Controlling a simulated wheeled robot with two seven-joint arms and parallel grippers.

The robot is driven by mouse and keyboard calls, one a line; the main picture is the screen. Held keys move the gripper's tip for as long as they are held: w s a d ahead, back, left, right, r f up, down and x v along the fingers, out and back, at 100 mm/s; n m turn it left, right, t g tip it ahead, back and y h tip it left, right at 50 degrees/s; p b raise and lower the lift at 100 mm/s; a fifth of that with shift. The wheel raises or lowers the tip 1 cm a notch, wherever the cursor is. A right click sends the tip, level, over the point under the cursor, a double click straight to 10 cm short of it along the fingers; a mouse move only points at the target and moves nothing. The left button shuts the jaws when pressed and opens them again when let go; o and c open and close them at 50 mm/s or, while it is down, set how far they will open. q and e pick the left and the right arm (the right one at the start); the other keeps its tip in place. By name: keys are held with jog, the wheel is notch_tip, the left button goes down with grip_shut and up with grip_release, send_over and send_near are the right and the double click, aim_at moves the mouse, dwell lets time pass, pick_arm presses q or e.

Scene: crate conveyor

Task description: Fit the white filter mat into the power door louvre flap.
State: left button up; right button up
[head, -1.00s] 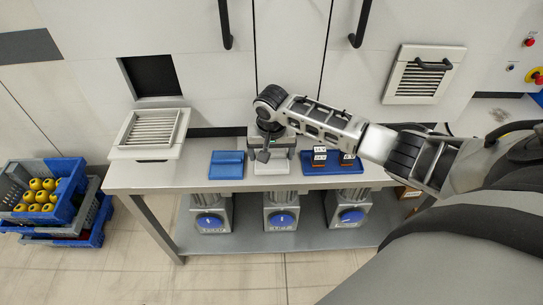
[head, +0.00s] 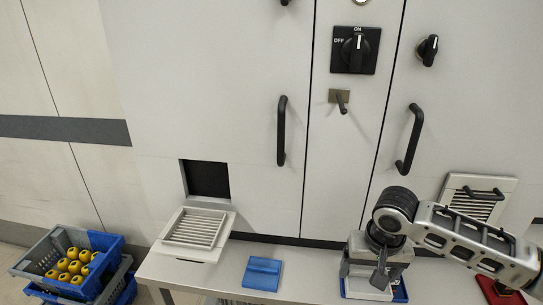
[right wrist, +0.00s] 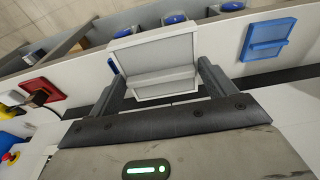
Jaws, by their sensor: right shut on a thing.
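My right gripper (head: 379,277) is low over the bench at the right. In the right wrist view its two fingers (right wrist: 160,82) are shut on a pale panel with a white rim, which looks like the white filter mat (right wrist: 158,52). In the head view the mat (head: 358,287) is partly hidden by the gripper. A louvre flap with a black handle (head: 480,205) is on the cabinet at the right, partly behind my right arm. Another white louvre flap (head: 197,229) lies at the bench's left, below a dark square opening (head: 206,179). My left gripper is out of view.
A blue flat piece (head: 262,273) lies on the bench (head: 222,278). A blue tray (head: 400,293) shows beneath my right gripper. A red tray (right wrist: 42,93) is beside it. Black door handles (head: 282,131) stick out from the cabinet. Crates with yellow parts (head: 100,243) stand left.

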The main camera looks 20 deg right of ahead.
jog(key=w+a+r+n, duration=0.1)
jog(key=a+r+n, duration=0.2)
jog(key=a, duration=0.5)
jog(key=w+a+r+n+y, duration=0.1)
jog(key=w+a+r+n, duration=0.1)
jog(key=a+r, duration=0.4)
jog(key=a+n, duration=0.1)
jog(key=a, duration=0.2)
jog(key=shift+w+r, duration=0.2)
